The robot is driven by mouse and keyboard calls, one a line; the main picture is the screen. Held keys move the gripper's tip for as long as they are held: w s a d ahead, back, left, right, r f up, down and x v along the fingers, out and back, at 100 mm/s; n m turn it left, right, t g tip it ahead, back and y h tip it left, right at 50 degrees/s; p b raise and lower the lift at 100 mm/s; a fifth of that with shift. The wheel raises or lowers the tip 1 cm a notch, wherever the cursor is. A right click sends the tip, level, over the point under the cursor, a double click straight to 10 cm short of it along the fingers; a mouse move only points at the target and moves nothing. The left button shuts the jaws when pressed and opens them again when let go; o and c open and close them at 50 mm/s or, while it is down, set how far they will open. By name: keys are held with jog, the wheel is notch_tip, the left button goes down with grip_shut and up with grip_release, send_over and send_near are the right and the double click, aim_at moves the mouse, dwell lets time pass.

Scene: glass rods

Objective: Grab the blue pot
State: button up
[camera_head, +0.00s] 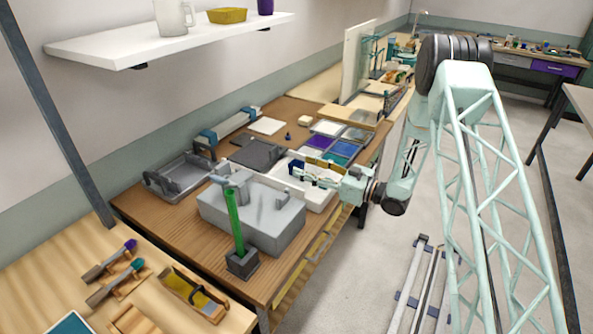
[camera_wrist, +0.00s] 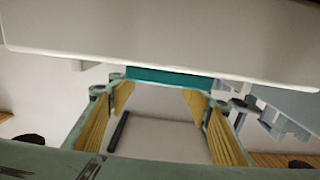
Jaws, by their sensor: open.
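A small dark blue thing (camera_head: 295,167), possibly the blue pot, stands in the white tray beside my gripper (camera_head: 306,176). Its shape is too small to tell, and I cannot tell whether it lies between the fingers. In the wrist view my gripper (camera_wrist: 157,98) is open, with yellow pads on both fingers. A teal strip (camera_wrist: 165,77) shows past the fingertips, under a pale edge; I cannot tell what it belongs to. A thin black bar (camera_wrist: 119,131) shows between the fingers, apart from the pads. Nothing is held.
A grey block (camera_head: 262,222) and a green rod (camera_head: 234,220) in a dark base stand in front of the white tray (camera_head: 318,200). A grey tray (camera_head: 180,178) lies left. Coloured square trays (camera_head: 343,149) lie behind. A white shelf (camera_head: 170,45) hangs above. The floor at right is partly clear.

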aim_at(303, 165)
jog(key=shift+x, duration=2.1)
jog(key=shift+f, duration=0.1)
jog(key=shift+c, duration=0.3)
jog(key=c, duration=1)
jog(key=shift+o, duration=0.2)
jog(key=shift+r, duration=1.75)
jog(key=s+d, duration=0.2)
jog(key=s, duration=0.5)
jog(key=s+d+r+p, duration=0.1)
jog(key=s+d, duration=0.2)
jog(key=s, duration=0.5)
jog(key=shift+r, duration=0.3)
jog(key=shift+s, duration=0.1)
